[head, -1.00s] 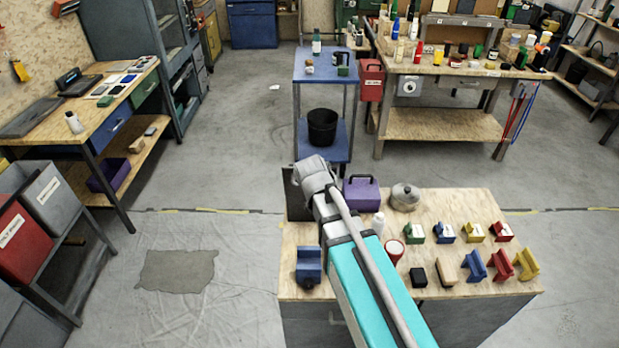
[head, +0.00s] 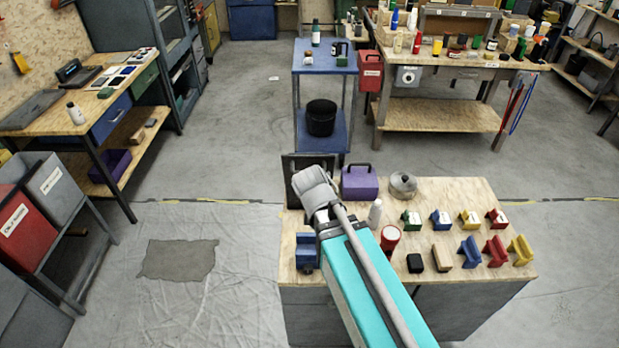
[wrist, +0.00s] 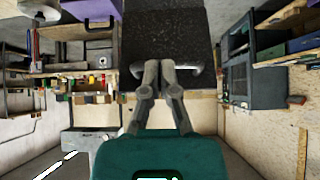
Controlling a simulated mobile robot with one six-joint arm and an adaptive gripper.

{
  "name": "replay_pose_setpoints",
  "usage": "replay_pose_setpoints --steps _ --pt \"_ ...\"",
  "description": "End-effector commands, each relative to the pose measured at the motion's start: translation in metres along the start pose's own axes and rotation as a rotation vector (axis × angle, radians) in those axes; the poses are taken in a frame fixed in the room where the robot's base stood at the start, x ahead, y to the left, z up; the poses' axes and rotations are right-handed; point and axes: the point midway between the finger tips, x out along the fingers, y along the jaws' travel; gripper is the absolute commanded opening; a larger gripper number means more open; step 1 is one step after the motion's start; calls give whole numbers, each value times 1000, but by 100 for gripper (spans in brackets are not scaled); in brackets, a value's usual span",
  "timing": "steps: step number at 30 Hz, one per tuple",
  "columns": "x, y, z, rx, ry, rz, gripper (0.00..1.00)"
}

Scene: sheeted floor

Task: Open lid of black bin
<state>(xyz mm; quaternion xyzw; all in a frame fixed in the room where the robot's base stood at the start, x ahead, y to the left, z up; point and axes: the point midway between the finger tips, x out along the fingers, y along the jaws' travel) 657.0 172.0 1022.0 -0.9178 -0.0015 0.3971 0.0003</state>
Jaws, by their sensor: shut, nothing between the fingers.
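A dark upright panel (head: 293,166) stands at the back left corner of the near workbench, partly hidden behind my arm. A black speckled surface (wrist: 165,30) fills the top middle of the wrist view, right in front of my fingertips. I cannot tell whether this is the black bin's lid. A round black bin (head: 321,120) stands on the lower shelf of the blue trolley, well beyond my arm. My gripper (wrist: 160,66) has its fingers together and empty. Whether they touch the black surface is unclear. The head view hides the fingers behind my wrist.
A purple box (head: 360,184) with a handle stands just right of the panel, beside a grey round pot (head: 403,185). A white bottle (head: 375,213), a red can (head: 390,239) and several coloured blocks stand on the near workbench (head: 455,205). Floor to the left is open.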

Motion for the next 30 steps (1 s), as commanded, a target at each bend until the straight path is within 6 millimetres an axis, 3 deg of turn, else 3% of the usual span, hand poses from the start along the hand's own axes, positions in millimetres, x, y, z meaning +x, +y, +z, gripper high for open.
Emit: replay_pose_setpoints --steps 19,23,30 --pt "-2 4 3 0 -12 8 0" --pt "0 19 10 1 -59 28 0" --pt "-1 74 39 3 -252 82 0"
